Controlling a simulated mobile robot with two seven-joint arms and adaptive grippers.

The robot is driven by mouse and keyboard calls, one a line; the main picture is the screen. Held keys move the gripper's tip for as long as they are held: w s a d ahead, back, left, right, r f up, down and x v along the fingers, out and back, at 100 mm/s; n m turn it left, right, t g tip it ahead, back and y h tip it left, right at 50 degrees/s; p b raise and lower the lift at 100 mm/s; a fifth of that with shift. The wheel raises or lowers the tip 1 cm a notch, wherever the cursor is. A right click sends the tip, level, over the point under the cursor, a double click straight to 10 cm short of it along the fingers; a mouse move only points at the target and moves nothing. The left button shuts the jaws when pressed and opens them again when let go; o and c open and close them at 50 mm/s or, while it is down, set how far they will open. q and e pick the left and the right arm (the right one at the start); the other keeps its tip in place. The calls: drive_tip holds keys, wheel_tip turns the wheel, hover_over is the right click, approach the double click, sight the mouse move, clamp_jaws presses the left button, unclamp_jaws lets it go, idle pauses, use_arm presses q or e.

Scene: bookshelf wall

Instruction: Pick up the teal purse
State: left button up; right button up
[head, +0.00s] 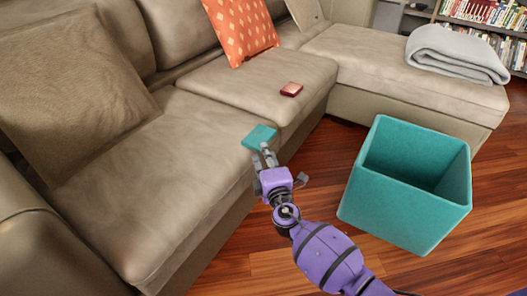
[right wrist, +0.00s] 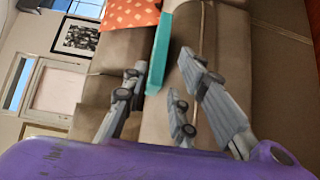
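The teal purse (head: 259,137) is a small, flat teal piece near the front edge of the beige sofa seat. My right gripper (head: 267,153) reaches toward it from the front, its fingertips close to the purse's near side. In the right wrist view, the purse (right wrist: 159,50) shows edge-on as a narrow teal strip. It lines up with the gap between the spread fingers of my right gripper (right wrist: 160,78), which is open. I cannot tell whether any finger touches the purse. My left gripper is not in view.
A small dark red item (head: 291,89) lies on the sofa (head: 150,150) behind the purse. An open teal bin (head: 400,215) stands on the wood floor to the right of my arm. A grey folded blanket (head: 455,52) and an orange cushion (head: 240,30) rest farther back.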

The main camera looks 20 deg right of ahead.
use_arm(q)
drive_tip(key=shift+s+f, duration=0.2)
use_arm(e)
clamp_jaws()
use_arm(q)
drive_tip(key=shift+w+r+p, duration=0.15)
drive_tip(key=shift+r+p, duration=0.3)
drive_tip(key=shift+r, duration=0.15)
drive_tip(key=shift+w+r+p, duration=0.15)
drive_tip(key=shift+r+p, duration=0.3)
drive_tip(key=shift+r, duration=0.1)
use_arm(e)
wheel_tip(320, 180, up, 2)
drive_tip(key=shift+r, duration=0.25)
use_arm(q)
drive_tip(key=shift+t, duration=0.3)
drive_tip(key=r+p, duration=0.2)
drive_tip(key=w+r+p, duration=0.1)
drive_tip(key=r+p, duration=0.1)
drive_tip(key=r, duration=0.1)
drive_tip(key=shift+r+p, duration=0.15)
drive_tip(key=shift+p, duration=0.25)
use_arm(e)
drive_tip(key=s+a+r, duration=0.1)
drive_tip(key=s+r, duration=0.1)
drive_tip(key=s, duration=0.5)
drive_tip(key=s+r, duration=0.3)
drive_tip(key=s, duration=0.4)
drive_tip(key=shift+a, duration=0.4)
